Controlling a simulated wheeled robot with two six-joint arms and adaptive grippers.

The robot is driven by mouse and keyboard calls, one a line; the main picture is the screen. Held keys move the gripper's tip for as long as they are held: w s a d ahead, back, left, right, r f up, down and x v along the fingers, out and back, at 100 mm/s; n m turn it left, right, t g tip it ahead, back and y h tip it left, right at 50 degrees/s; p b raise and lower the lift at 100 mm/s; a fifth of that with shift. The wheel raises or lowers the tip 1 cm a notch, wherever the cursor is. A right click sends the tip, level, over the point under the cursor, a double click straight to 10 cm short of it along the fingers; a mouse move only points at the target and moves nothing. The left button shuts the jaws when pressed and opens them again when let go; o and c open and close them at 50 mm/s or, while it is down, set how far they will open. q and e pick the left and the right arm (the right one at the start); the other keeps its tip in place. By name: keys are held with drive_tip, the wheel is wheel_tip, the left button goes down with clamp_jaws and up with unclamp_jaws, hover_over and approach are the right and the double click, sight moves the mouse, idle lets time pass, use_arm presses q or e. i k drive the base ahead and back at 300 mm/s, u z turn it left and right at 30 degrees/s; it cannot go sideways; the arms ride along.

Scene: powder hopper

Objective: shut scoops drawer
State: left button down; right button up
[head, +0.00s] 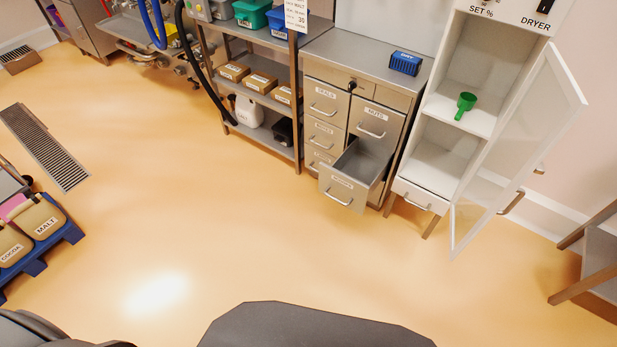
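A grey metal drawer cabinet (394,97) stands against the back wall, right of centre. Its lower right drawer (341,191) is pulled well out toward me and its inside looks empty. The label on that drawer's front is too small to read surely, so I cannot confirm that it says scoops. A bar handle (340,196) is on its front. The other drawers of the cabinet look shut. Neither of my grippers is in view.
Right of the cabinet stands a white dryer (408,191) with its clear door (520,145) swung open and a green scoop (466,103) inside. Left of it is a shelf rack (262,98). A blue pallet (65,236) with bags stands far left. The floor before the drawer is clear.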

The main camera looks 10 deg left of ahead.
sight(353, 179)
drive_tip(key=u, duration=0.2)
drive_tip(key=i, duration=1.3)
drive_tip(key=z, duration=0.85)
